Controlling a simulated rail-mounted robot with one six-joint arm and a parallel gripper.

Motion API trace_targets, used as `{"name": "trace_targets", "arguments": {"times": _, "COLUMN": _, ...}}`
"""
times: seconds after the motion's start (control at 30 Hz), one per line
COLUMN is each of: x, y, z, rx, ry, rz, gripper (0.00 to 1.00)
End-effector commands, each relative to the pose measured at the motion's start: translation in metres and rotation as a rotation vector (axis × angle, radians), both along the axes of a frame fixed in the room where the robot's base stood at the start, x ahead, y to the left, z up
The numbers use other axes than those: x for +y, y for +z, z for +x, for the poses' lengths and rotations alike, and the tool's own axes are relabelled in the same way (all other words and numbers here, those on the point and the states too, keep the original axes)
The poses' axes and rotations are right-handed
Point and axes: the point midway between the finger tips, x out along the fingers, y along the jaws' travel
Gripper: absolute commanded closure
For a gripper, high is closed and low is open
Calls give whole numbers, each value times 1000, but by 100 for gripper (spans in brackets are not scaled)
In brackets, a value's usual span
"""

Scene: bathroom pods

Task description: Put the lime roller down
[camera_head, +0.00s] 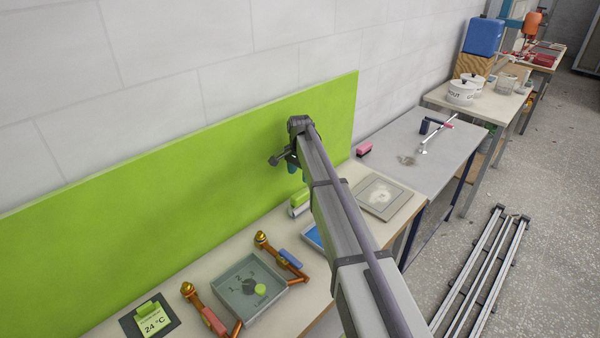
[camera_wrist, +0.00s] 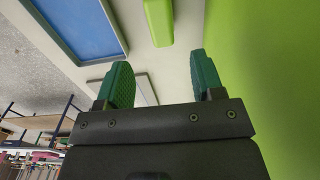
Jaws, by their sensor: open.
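The lime roller (camera_head: 299,197) rests on the table beside the foot of the green wall panel. In the wrist view the lime roller (camera_wrist: 158,22) lies beyond the fingertips, roughly in line with the space between them, and is cut off by the picture edge. My gripper (camera_head: 292,167) is above the table, close to the panel. In the wrist view my gripper (camera_wrist: 161,75) has its two teal fingers wide apart with nothing between them. My arm hides part of the table near the roller.
A blue-lined tray (camera_wrist: 85,25) lies beside the roller. A grey plate with a pale patch (camera_head: 378,196) lies to the right. The green panel (camera_head: 180,220) stands close behind my gripper.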

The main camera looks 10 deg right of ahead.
Motion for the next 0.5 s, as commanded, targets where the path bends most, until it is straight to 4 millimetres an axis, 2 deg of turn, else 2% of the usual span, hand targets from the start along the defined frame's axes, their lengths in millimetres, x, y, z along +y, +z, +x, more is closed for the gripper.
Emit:
{"name": "trace_targets", "arguments": {"times": 0.07, "x": 0, "y": -2, "z": -8, "rx": 0, "ry": 13, "rz": 0, "gripper": 39}}
{"name": "trace_targets", "arguments": {"times": 0.13, "x": 0, "y": -2, "z": -43, "rx": 0, "ry": 80, "rz": 0, "gripper": 39}}
{"name": "trace_targets", "arguments": {"times": 0.17, "x": 0, "y": -2, "z": -66, "rx": 0, "ry": 130, "rz": 0, "gripper": 39}}
{"name": "trace_targets", "arguments": {"times": 0.27, "x": 0, "y": -2, "z": -171, "rx": 1, "ry": 370, "rz": -1, "gripper": 39}}
{"name": "trace_targets", "arguments": {"times": 0.3, "x": 0, "y": -2, "z": -216, "rx": 1, "ry": 480, "rz": -1, "gripper": 39}}
{"name": "trace_targets", "arguments": {"times": 0.4, "x": 0, "y": -2, "z": -308, "rx": 1, "ry": 730, "rz": -1, "gripper": 39}}
{"name": "trace_targets", "arguments": {"times": 0.5, "x": 0, "y": -2, "z": -362, "rx": 1, "ry": 898, "rz": -1, "gripper": 39}}
